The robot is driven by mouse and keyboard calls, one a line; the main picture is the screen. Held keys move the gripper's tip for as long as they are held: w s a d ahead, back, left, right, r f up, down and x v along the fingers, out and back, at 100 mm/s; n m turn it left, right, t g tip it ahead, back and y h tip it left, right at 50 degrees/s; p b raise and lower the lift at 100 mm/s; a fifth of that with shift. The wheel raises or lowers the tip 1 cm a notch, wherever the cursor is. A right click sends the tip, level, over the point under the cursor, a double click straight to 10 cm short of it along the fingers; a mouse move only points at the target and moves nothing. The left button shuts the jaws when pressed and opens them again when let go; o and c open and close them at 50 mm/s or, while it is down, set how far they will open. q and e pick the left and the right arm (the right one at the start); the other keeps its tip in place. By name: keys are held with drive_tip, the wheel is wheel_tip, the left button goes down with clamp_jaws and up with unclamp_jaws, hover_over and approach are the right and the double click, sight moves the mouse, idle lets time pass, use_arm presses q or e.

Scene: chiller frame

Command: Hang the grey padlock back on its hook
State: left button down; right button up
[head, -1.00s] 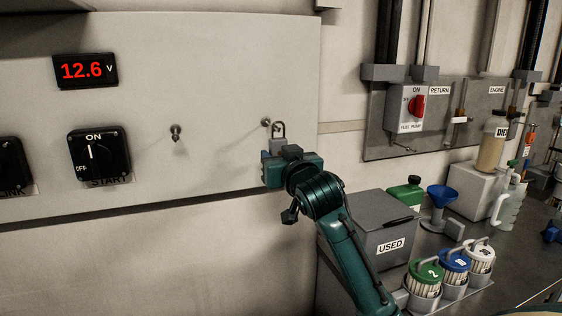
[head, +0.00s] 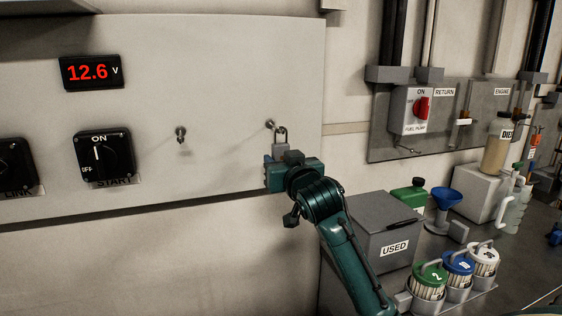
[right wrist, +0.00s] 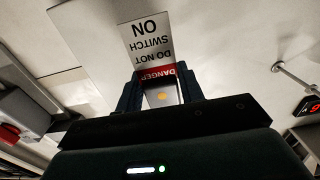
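The grey padlock (head: 281,149) is upright in the head view, its shackle on top beside the right-hand hook (head: 270,125) on the pale panel. Whether the shackle is around the hook or just in front of it, I cannot tell. My right gripper (head: 287,162) is shut on the padlock's lower body from below. In the right wrist view the padlock (right wrist: 163,93) sits between both fingers, with a red and white "DANGER DO NOT SWITCH ON" label (right wrist: 150,43) beyond it. My left gripper is not in view.
A second, empty hook (head: 181,134) is on the panel further left, near a rotary switch (head: 105,158) and a 12.6 V display (head: 91,72). Below right, a grey "USED" box (head: 375,225) and lidded canisters (head: 429,282) stand on the bench. The panel around the hooks is clear.

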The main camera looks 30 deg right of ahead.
drive_tip(key=o, duration=0.5)
drive_tip(key=shift+o, duration=0.2)
drive_tip(key=shift+s, duration=0.1)
drive_tip(key=v, duration=1.3)
drive_tip(key=shift+b, duration=0.4)
drive_tip(key=shift+a, duration=0.1)
